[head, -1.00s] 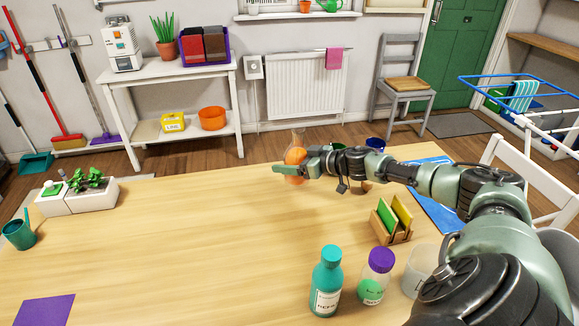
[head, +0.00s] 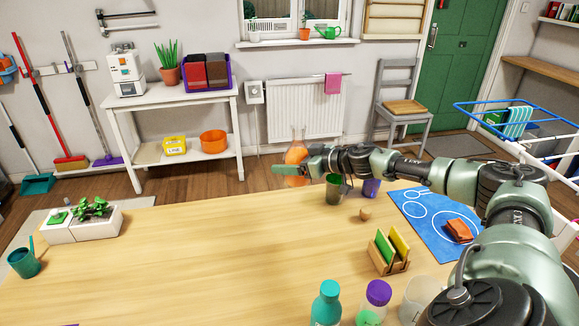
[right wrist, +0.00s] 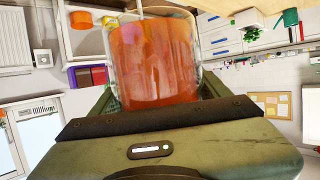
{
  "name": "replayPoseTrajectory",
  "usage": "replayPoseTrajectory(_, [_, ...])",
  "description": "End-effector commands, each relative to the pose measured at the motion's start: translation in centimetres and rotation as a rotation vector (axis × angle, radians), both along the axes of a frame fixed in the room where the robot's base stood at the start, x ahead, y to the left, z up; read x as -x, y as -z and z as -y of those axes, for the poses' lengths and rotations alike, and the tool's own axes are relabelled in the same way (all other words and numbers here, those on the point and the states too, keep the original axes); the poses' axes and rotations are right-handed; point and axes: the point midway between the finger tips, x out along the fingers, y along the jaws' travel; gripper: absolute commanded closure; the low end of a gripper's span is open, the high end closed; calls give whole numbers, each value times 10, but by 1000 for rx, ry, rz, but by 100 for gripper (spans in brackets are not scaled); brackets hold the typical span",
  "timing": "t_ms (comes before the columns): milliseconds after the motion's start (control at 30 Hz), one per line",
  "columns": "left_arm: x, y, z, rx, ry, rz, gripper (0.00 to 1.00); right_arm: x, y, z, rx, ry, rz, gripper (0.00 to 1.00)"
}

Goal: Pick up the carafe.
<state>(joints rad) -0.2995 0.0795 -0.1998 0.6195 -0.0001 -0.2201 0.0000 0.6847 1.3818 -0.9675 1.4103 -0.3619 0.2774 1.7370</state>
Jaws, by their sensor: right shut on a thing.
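In the right wrist view the carafe (right wrist: 155,62) fills the space between the fingers, and the liquid shows orange-red through the glass. The fingers hide part of its lower body. My left gripper is not in view.
A dark green cup (head: 337,192) and a purple cup (head: 371,188) stand close, right of the carafe. A card rack (head: 390,262), a teal bottle (head: 327,305), a purple-lidded jar (head: 375,300) and a blue mat (head: 415,213) lie nearer or further right. The table's left-middle is clear.

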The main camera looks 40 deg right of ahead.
Motion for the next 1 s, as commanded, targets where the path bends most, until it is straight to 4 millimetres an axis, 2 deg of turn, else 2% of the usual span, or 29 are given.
replayPoseTrajectory(33, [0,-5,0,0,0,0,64,-1,-12,1,1,1,8,96])
replayPoseTrajectory(400, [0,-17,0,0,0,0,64,-1,-35,0,0,0,6,96])
replayPoseTrajectory(1000, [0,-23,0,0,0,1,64,-1,-45,0,0,0,6,96])
